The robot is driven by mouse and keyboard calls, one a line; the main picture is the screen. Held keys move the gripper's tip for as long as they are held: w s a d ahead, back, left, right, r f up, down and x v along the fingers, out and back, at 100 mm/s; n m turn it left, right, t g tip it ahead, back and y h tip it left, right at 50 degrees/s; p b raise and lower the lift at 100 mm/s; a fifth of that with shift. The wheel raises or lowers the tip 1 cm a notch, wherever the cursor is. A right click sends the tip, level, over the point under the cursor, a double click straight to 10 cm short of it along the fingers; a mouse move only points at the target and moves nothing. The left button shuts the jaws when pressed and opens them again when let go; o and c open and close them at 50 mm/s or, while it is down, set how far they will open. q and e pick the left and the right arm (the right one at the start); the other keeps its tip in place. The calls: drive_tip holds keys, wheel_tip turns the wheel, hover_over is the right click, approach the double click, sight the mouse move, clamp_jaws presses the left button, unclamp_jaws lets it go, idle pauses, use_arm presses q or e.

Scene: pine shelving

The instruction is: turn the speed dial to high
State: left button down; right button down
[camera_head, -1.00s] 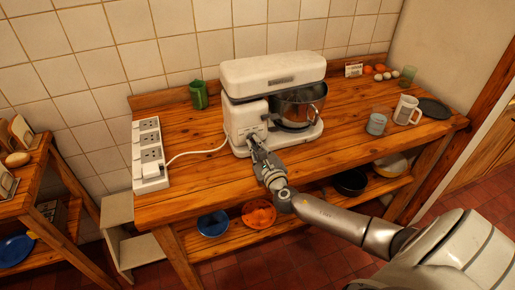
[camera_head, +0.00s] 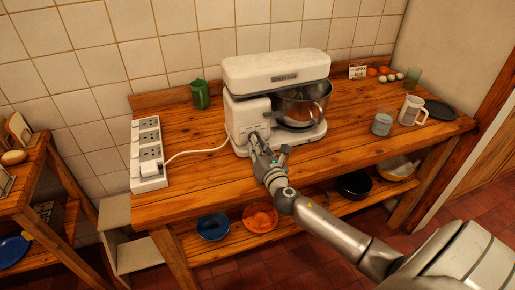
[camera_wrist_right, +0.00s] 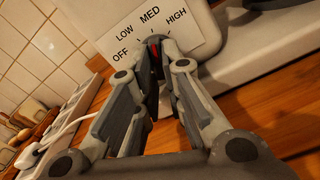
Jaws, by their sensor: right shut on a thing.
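The white stand mixer (camera_head: 275,72) stands on the wooden table with its metal bowl (camera_head: 298,103). My right gripper (camera_head: 257,140) reaches the lower front of the mixer. In the right wrist view, my right gripper (camera_wrist_right: 160,58) is shut on the speed dial (camera_wrist_right: 155,44), which is mostly hidden between the fingertips. The dial's red mark points up, close to MED. The label plate (camera_wrist_right: 128,42) reads OFF, LOW, MED and HIGH, from left to right. My left gripper is not in view.
A white power strip (camera_head: 148,152) with the mixer's plugged cord lies to the left. A glass (camera_head: 381,124), a white mug (camera_head: 411,110) and a dark plate (camera_head: 440,110) are at the right. The table front is mostly clear.

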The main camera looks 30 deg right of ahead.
drive_tip(key=m, duration=0.3)
drive_tip(key=shift+a+m+b, duration=0.15)
drive_tip(key=shift+m+b, duration=0.15)
drive_tip(key=shift+b, duration=0.1)
drive_tip(key=shift+r+m, duration=0.15)
drive_tip(key=shift+m, duration=1.75)
drive_tip(key=c, duration=1.8)
unclamp_jaws()
drive_tip(key=v, duration=1.2)
drive_tip(key=shift+a+r, duration=0.1)
